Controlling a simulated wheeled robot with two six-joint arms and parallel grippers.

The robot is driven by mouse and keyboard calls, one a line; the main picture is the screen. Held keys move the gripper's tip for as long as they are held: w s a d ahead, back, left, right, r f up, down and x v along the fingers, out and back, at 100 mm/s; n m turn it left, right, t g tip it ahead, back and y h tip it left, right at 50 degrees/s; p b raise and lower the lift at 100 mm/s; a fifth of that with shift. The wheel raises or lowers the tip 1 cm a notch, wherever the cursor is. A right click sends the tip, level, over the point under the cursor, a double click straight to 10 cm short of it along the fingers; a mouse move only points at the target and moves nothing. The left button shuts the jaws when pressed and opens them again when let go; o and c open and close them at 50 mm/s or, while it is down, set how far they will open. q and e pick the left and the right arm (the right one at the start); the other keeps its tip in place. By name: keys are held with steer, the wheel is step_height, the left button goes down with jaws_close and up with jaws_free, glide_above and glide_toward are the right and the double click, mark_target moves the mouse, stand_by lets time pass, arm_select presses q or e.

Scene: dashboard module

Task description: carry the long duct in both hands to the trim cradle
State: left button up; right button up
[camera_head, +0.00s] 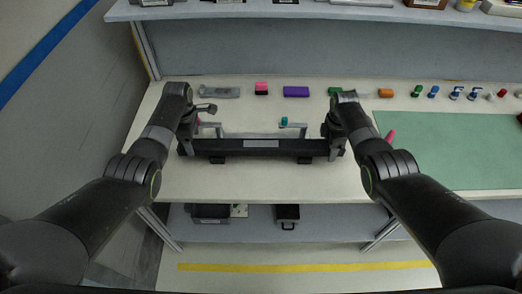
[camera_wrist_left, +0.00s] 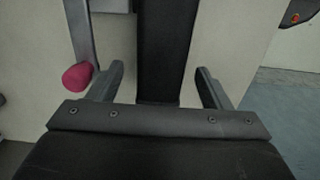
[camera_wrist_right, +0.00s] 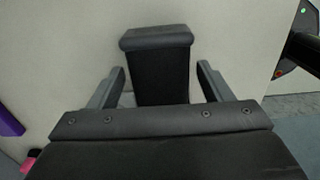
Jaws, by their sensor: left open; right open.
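The long black duct (camera_head: 230,149), with a pale label in its middle, lies left to right near the table's front edge. My left gripper (camera_head: 188,146) is at its left end. In the left wrist view my open fingers (camera_wrist_left: 160,88) stand either side of the duct (camera_wrist_left: 165,45), with gaps. My right gripper (camera_head: 336,148) is at its right end. In the right wrist view its open fingers (camera_wrist_right: 162,85) straddle the duct's end (camera_wrist_right: 158,70), also with gaps. Dark feet show under the duct. I cannot tell which part is the trim cradle.
Behind the duct stand grey brackets with a pink knob (camera_wrist_left: 77,77) and a teal knob (camera_head: 284,121). A purple block (camera_head: 296,91), an orange cylinder (camera_head: 385,92) and small bottles line the table's back. A green mat (camera_head: 455,150) lies at right. A shelf (camera_head: 300,11) runs above.

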steer(key=shift+r, duration=0.15)
arm_select(q)
step_height(320, 180, up, 10)
arm_select(e)
step_height(320, 180, up, 12)
stand_by(0.8)
arm_select(q)
steer(key=shift+r, duration=0.1)
